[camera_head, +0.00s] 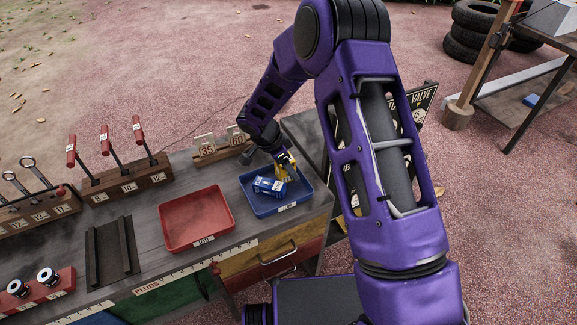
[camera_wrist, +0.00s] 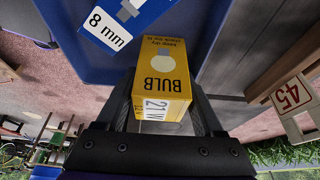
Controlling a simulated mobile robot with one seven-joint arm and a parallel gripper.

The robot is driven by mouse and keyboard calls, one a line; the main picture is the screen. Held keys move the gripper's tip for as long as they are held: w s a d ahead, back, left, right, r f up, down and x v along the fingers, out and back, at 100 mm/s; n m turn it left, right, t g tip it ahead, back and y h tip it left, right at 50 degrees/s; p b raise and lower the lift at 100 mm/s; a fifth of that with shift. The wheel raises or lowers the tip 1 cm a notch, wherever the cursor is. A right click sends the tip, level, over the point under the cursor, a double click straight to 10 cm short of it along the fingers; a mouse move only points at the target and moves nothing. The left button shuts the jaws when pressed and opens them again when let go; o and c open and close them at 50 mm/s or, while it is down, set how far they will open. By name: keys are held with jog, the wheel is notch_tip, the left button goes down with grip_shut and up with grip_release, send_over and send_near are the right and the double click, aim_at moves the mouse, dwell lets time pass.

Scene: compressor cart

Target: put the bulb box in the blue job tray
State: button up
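The yellow bulb box (camera_head: 281,174) is at the back right of the blue job tray (camera_head: 262,210), within its outline in the head view. In the wrist view the bulb box (camera_wrist: 163,70) sits between the two fingers of my gripper (camera_wrist: 165,112), which are closed against its sides. My gripper (camera_head: 285,160) reaches down from behind the tray. I cannot tell whether the box touches the tray floor. The blue tray's wall (camera_wrist: 85,62) also shows in the wrist view.
A blue box (camera_head: 267,186), labelled 8 mm in the wrist view (camera_wrist: 125,20), lies in the blue tray beside the bulb box. A red tray (camera_head: 196,218) is to the left. Number signs (camera_head: 220,146) stand behind. Racks of tools (camera_head: 120,178) fill the bench's left.

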jog(key=shift+r+p, duration=0.3)
jog(key=shift+p, duration=0.1)
jog(key=v, duration=1.1)
jog(key=shift+a+r, duration=0.2)
jog(key=shift+r, duration=0.1)
